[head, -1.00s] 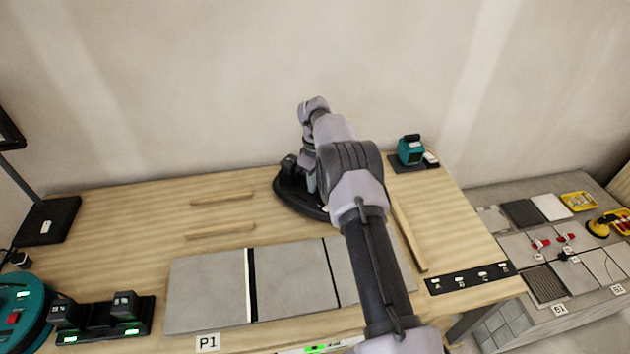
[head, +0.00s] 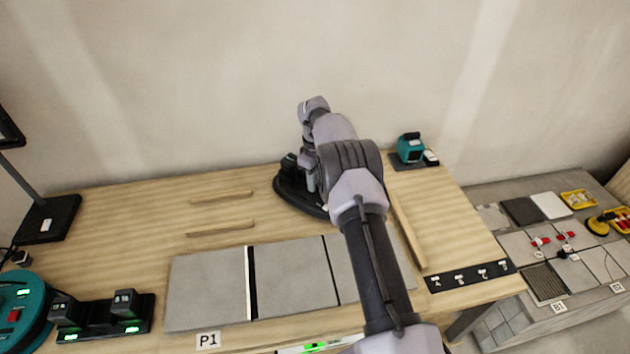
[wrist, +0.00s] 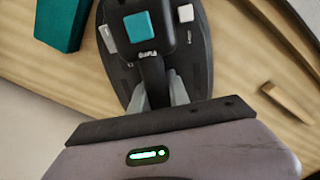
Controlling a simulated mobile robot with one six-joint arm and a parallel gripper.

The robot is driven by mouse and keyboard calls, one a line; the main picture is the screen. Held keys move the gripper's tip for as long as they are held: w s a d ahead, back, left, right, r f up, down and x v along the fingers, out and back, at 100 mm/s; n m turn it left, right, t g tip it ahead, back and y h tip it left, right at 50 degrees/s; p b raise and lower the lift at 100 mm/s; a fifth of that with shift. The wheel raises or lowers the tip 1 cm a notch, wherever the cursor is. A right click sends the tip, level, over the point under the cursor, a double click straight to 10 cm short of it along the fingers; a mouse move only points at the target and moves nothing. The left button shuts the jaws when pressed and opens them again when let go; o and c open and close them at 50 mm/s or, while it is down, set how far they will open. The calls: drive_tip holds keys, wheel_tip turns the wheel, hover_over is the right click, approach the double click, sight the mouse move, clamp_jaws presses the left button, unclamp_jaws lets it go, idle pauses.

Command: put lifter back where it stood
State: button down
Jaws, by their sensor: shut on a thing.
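The lifter has a black oval base (head: 292,197) and stands near the back of the wooden bench, left of my arm in the head view. In the wrist view the lifter (wrist: 197,58) shows a black body with a teal button and a white button. My gripper (wrist: 166,92) is shut on the lifter's dark handle, a pale finger on each side. In the head view my gripper is partly hidden by my arm. The base looks level and low over the bench; I cannot tell whether it touches.
Grey tiles (head: 208,291) lie along the front of the bench (head: 120,225). Wooden strips (head: 221,229) lie left of the lifter. A teal device (head: 410,148) stands at the back right. A black charger (head: 100,318) is at the front left. The wall is close behind.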

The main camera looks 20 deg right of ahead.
drive_tip(key=shift+f, duration=0.3)
idle(0.5)
drive_tip(key=c, duration=1.2)
unclamp_jaws()
drive_tip(key=shift+o, duration=0.2)
drive_tip(key=shift+f, duration=0.1)
wheel_tip(320, 180, up, 18)
drive_tip(key=p, duration=0.6)
drive_tip(key=shift+f, duration=0.15)
